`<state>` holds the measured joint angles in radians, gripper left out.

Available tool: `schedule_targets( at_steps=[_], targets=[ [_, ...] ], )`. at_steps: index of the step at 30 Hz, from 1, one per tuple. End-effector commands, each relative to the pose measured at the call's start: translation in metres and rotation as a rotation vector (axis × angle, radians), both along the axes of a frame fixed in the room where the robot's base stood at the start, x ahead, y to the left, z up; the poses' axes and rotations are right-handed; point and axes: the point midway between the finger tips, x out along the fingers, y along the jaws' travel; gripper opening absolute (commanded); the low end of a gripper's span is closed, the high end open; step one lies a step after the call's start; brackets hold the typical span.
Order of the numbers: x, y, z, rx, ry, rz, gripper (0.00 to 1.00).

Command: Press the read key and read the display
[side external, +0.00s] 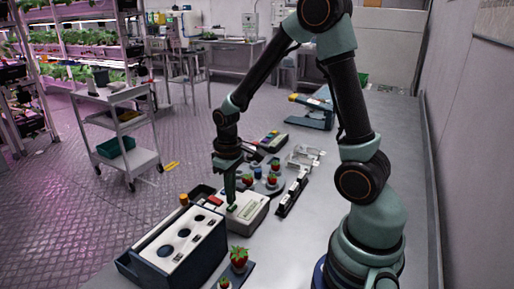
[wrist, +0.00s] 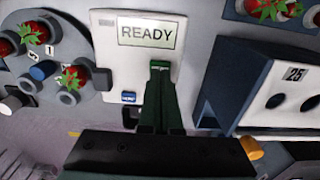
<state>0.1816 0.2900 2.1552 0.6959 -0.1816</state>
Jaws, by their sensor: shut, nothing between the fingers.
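A white meter (wrist: 107,55) has a pale green display (wrist: 147,34) that reads "READY". It also stands on the bench in the side view (side external: 257,218). A small blue key (wrist: 128,97) with unreadable lettering is on its face, left of my gripper. My gripper (wrist: 159,66) is shut and empty, with its green fingertips over the meter's face just below the display. In the side view my gripper (side external: 231,203) points down at the top of the meter. I cannot tell whether the fingertips touch it. The face under the fingers is hidden.
A round grey holder (wrist: 44,52) with strawberries (wrist: 74,78) is left of the meter in the wrist view. A dark blue box (side external: 190,255) with a white holed top stands close on the other side. More strawberries (side external: 238,259) stand at the bench's front.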

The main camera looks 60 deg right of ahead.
Motion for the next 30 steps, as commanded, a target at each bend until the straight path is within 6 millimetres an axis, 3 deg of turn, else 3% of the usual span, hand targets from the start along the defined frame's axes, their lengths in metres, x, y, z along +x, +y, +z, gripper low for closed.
schedule_targets(
  at_steps=[30],
  targets=[
    [0.000,0.000,-0.019,0.000,0.002,0.000,0.00]
  ],
)
